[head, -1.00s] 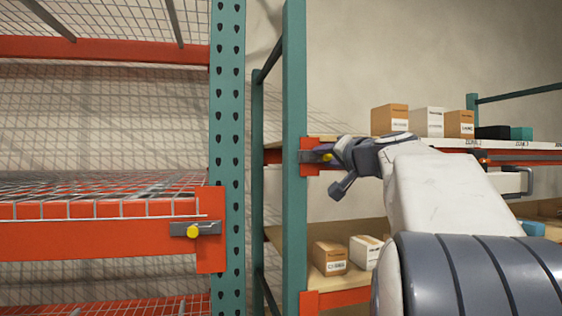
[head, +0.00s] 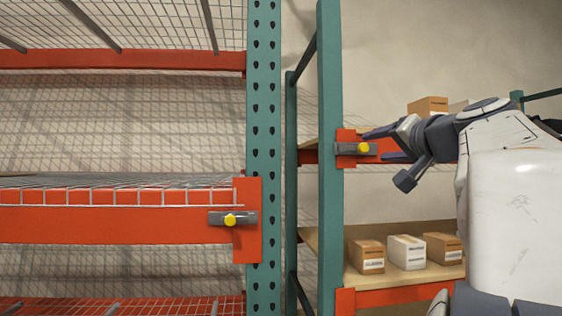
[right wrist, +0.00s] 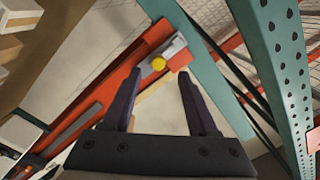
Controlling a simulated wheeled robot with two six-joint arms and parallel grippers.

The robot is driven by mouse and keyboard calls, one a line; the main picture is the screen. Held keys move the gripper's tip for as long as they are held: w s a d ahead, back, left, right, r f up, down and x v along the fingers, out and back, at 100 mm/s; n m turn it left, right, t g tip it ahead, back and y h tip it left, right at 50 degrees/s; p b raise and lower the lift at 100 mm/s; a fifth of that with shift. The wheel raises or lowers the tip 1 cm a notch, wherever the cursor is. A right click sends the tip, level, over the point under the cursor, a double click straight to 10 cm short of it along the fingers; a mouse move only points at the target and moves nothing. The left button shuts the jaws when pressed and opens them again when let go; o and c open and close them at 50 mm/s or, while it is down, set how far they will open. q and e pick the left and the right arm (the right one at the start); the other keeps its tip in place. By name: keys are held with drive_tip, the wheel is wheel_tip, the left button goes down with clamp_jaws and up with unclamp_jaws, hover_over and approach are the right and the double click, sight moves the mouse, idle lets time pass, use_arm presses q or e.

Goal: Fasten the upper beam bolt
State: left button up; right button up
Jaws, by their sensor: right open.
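A yellow bolt head (head: 363,147) sits on a grey latch (head: 345,148) at the end of the right rack's upper orange beam, beside the teal post. My right gripper (head: 385,145) is open and empty just right of this bolt, its dark fingers pointing left toward it. In the right wrist view the bolt (right wrist: 158,64) shows beyond the fingertips, between the two fingers in the picture; I cannot tell the exact gap. A second yellow bolt (head: 230,220) sits on a grey latch on the left rack's orange beam. My left gripper is not in view.
Teal posts of the left rack (head: 264,120) and right rack (head: 329,200) stand close together. Boxes (head: 406,252) stand on the lower right shelf, and another box (head: 428,106) stands above. Wire mesh decking (head: 110,182) covers the left rack's beam.

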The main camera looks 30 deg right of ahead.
drive_tip(key=v, duration=0.2)
drive_tip(key=shift+s+a+b, duration=0.1)
drive_tip(key=shift+s+b, duration=0.2)
